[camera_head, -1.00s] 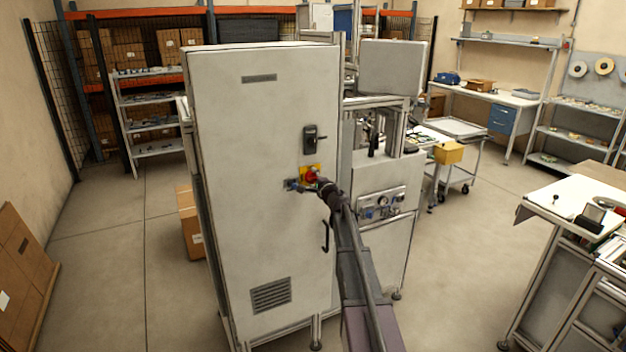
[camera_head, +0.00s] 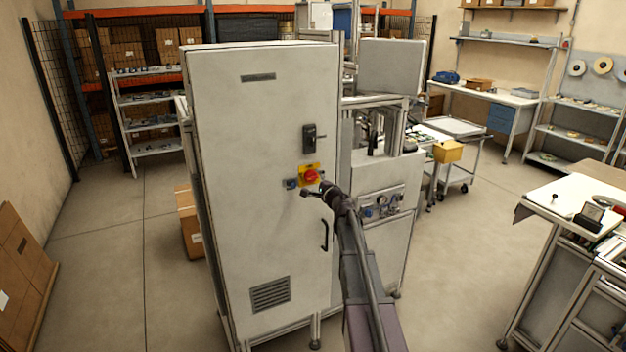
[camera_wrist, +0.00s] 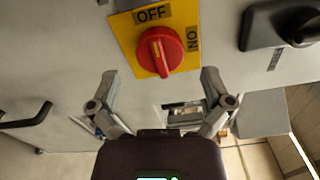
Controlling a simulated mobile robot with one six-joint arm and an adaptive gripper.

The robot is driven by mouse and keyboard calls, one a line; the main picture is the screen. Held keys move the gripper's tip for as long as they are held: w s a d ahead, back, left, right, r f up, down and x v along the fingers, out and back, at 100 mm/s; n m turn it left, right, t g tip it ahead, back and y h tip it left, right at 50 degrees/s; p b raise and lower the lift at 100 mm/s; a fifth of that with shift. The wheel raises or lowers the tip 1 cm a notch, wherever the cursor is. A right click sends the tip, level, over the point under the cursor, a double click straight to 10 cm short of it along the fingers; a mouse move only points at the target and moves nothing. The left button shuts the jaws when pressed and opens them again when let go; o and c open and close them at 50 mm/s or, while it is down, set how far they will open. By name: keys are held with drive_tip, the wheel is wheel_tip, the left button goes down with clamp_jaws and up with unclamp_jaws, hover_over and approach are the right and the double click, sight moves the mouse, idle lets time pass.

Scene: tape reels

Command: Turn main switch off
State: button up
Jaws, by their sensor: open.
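The main switch is a red rotary knob (camera_head: 311,176) on a yellow plate on the front of a grey cabinet (camera_head: 250,130). In the wrist view the knob (camera_wrist: 160,51) shows large on its plate, with the word OFF above it and ON to its right. Its raised ridge runs roughly up and down, in line with OFF. My gripper (camera_wrist: 159,84) is open and empty, its two fingers spread below the plate, apart from the knob. In the head view my gripper (camera_head: 317,191) is just below the switch, near the cabinet door.
A black door latch (camera_head: 314,138) sits above the switch, and a black handle (camera_head: 324,235) below it. A machine with a gauge panel (camera_head: 381,204) stands to the right of the cabinet. A cardboard box (camera_head: 188,222) is at the left.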

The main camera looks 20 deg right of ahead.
drive_tip(key=s, duration=0.8)
drive_tip(key=shift+s+d, duration=0.15)
drive_tip(key=shift+s, duration=0.2)
drive_tip(key=s+a+f+n+g+y, duration=0.2)
drive_tip(key=s+a+f+n+g, duration=0.15)
drive_tip(key=a, duration=0.45)
drive_tip(key=s+a+f+n+g+y, duration=0.25)
drive_tip(key=a+n, duration=0.25)
drive_tip(key=a, duration=0.3)
drive_tip(key=s+a+f+n+g+y, duration=0.1)
drive_tip(key=s+a+f+n+g, duration=0.25)
drive_tip(key=a, duration=0.35)
drive_tip(key=s+a+f+n+g+h, duration=0.2)
drive_tip(key=s+f+n+g+h, duration=0.1)
drive_tip(key=s, duration=0.6)
drive_tip(key=s+a+f+n+g+h, duration=0.3)
drive_tip(key=s+f+n+g, duration=0.1)
drive_tip(key=s, duration=0.6)
wheel_tip(320, 180, down, 2)
drive_tip(key=shift+s+f+n+g, duration=0.1)
drive_tip(key=shift+s+n+g, duration=0.2)
drive_tip(key=shift+g, duration=0.45)
